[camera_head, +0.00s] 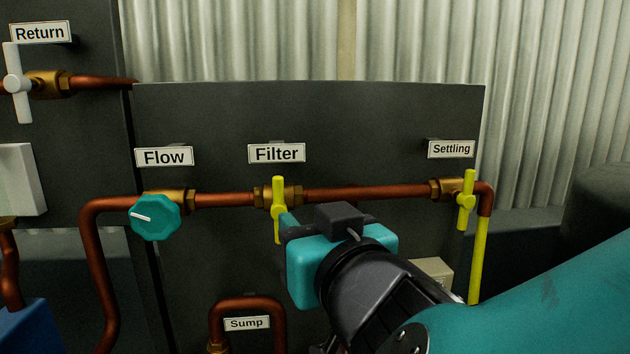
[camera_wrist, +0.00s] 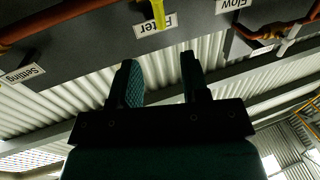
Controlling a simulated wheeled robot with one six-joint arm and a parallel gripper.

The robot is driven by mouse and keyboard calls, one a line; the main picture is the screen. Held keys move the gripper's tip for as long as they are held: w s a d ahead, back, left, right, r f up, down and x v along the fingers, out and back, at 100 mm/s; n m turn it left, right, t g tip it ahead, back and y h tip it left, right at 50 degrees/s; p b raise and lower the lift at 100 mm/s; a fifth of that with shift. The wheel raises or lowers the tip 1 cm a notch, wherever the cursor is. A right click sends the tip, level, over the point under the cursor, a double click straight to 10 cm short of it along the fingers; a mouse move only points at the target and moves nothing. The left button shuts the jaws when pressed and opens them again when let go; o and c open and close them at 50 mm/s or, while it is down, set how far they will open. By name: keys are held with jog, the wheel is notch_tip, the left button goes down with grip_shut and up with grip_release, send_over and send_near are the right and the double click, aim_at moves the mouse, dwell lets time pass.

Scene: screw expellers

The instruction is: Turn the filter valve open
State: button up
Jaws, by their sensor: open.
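The filter valve (camera_head: 278,208) has a yellow bar handle standing upright, across the horizontal copper pipe, below the "Filter" label (camera_head: 276,153). In the wrist view the yellow filter handle (camera_wrist: 158,12) shows at the top edge, partly cut off, beside its label (camera_wrist: 156,26). My gripper (camera_head: 289,222) is just right of and in front of the handle's lower half in the head view; most of its fingers are hidden behind its teal body. In the wrist view my gripper (camera_wrist: 158,62) is open, with nothing between the fingers. The handle lies beyond the fingertips, in line with the gap.
On the same pipe are the teal Flow knob (camera_head: 156,217) to the left and the yellow Settling handle (camera_head: 467,200) to the right. The Sump pipe loop (camera_head: 247,304) is below. A white Return handle (camera_head: 17,83) is at upper left. A dark panel (camera_head: 350,120) stands close behind.

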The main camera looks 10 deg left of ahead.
aim_at(280, 193)
jog(key=p+x, duration=0.6)
jog(key=x, duration=0.6)
jog(key=shift+w+r, duration=0.15)
jog(key=shift+w+a, duration=0.3)
jog(key=shift+w, duration=0.25)
grip_shut()
